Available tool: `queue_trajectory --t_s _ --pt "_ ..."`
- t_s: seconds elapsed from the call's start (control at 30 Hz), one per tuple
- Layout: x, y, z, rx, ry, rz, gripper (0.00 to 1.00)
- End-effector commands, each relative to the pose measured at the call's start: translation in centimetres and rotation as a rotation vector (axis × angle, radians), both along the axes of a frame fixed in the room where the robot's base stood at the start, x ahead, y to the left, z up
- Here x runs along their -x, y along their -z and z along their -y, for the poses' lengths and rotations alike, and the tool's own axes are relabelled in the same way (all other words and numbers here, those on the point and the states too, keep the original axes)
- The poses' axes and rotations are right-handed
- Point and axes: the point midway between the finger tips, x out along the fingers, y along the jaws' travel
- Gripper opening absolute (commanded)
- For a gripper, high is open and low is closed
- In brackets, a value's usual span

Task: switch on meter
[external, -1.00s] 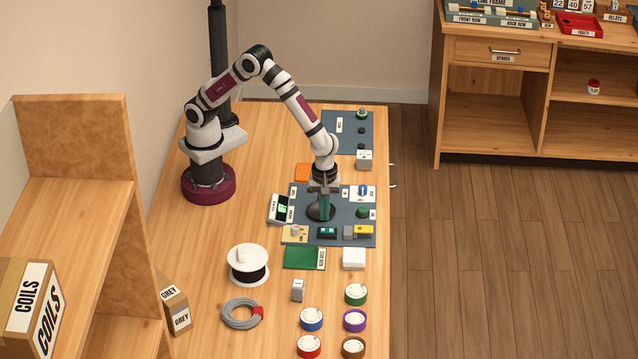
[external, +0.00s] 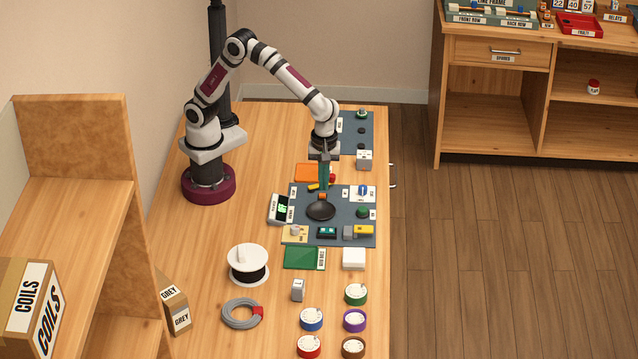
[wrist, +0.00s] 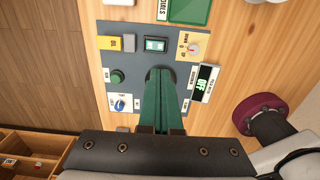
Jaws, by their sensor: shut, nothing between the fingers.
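The meter (external: 280,209), a dark box with a lit green display, stands at the left edge of the grey panel (external: 340,188); its display reads OFF in the wrist view (wrist: 203,83). A black round dish-like part (external: 321,211) sits on the panel; my fingers partly hide it in the wrist view. A teal rocker-like switch in a dark frame (external: 327,232) is near the panel's front edge and also shows in the wrist view (wrist: 156,44). My gripper (external: 323,190) is shut and empty, pointing down above the panel's far part, apart from the meter.
The panel also carries a green button (external: 363,212), a blue knob (external: 363,190), a yellow lever block (external: 364,230) and a cream dial plate (external: 295,233). An orange tray (external: 307,171) lies behind. A wire spool (external: 248,265) and several coloured reels stand in front.

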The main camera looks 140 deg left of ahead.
Motion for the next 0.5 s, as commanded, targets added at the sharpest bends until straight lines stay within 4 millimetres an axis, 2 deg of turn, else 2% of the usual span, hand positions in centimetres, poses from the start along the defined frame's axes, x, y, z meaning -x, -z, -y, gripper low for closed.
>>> queue_trajectory --t_s 0.13,0.23,0.5 --pt "0.0 0.2 0.0 0.001 0.001 -0.001 0.0" --pt "0.1 1.3 0.1 0.002 0.0 -0.004 0.0" --pt "0.1 7.1 0.1 0.001 0.001 -0.006 0.0"
